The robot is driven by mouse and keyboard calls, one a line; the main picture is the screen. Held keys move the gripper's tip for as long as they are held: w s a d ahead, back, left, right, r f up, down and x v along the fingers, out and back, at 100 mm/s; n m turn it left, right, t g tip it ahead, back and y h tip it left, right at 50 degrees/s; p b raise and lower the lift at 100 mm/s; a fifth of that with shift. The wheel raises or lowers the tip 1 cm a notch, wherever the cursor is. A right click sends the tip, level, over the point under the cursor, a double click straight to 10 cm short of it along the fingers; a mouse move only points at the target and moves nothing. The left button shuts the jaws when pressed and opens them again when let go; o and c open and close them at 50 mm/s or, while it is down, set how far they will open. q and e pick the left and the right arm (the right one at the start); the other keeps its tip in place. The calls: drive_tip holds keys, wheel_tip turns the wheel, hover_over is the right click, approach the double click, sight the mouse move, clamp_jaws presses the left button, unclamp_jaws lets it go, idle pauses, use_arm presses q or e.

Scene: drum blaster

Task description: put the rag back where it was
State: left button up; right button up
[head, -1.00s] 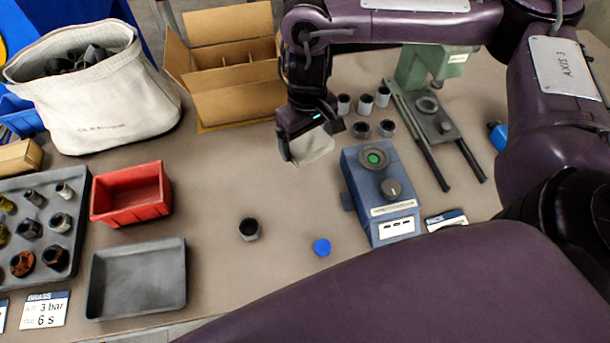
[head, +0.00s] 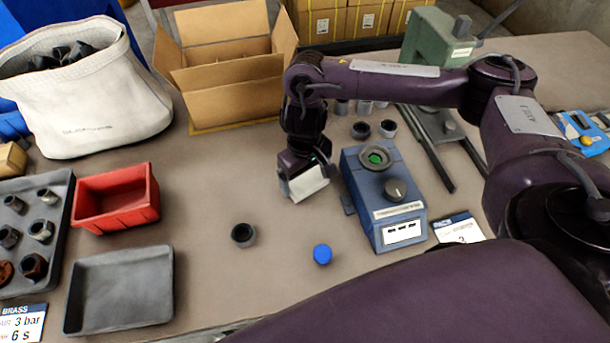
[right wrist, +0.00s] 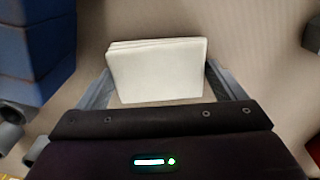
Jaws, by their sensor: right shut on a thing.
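The rag (head: 308,185) is a folded off-white cloth. My right gripper (head: 303,180) is shut on it, left of the blue control box (head: 385,195). In the right wrist view the rag (right wrist: 157,70) sits between the two grey fingers, with the bench top beyond it. I cannot tell whether its lower edge touches the bench. My left gripper is not in view.
A dark fitting (head: 244,235) and a blue cap (head: 322,254) stand in front of the rag. A red bin (head: 118,198) and an empty grey tray (head: 120,290) lie to the left. An open cardboard box (head: 235,95) stands behind. Bench between bin and gripper is clear.

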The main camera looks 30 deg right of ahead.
sight(305, 178)
drive_tip(key=o, duration=0.6)
drive_tip(key=shift+f, duration=0.15)
wheel_tip(305, 178, up, 12)
drive_tip(key=p, duration=0.4)
drive_tip(key=shift+r+p, duration=0.2)
drive_tip(key=shift+p, duration=0.2)
